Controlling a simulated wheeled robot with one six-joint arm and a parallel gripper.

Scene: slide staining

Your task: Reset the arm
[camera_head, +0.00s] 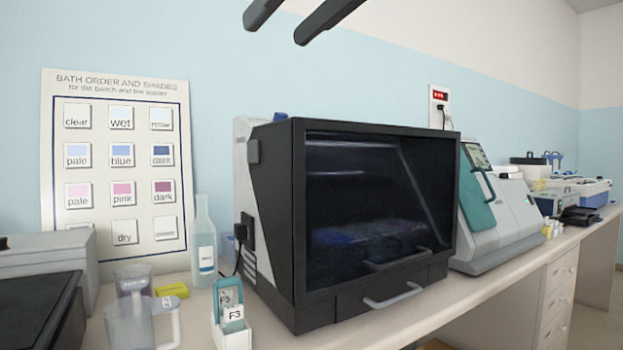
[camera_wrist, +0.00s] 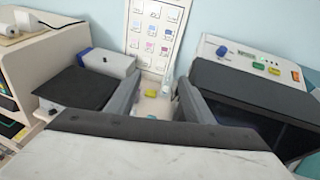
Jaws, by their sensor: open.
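My gripper (camera_head: 276,29) shows at the top of the head view as two dark fingers held apart. It is high in the air in front of the blue wall, above the black-fronted machine (camera_head: 345,215). In the wrist view my gripper (camera_wrist: 156,86) also shows its two grey fingers spread, with nothing between them. The yellow block (camera_wrist: 150,93) seen through the gap lies on the bench beyond. My gripper touches nothing that I can see.
A shade chart (camera_head: 120,82) leans on the wall at left. A clear bottle (camera_head: 204,240), a jug (camera_head: 130,325) and a teal-and-white slide box (camera_head: 233,325) crowd the bench left of the black machine. A grey-and-teal machine (camera_head: 510,215) stands to its right.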

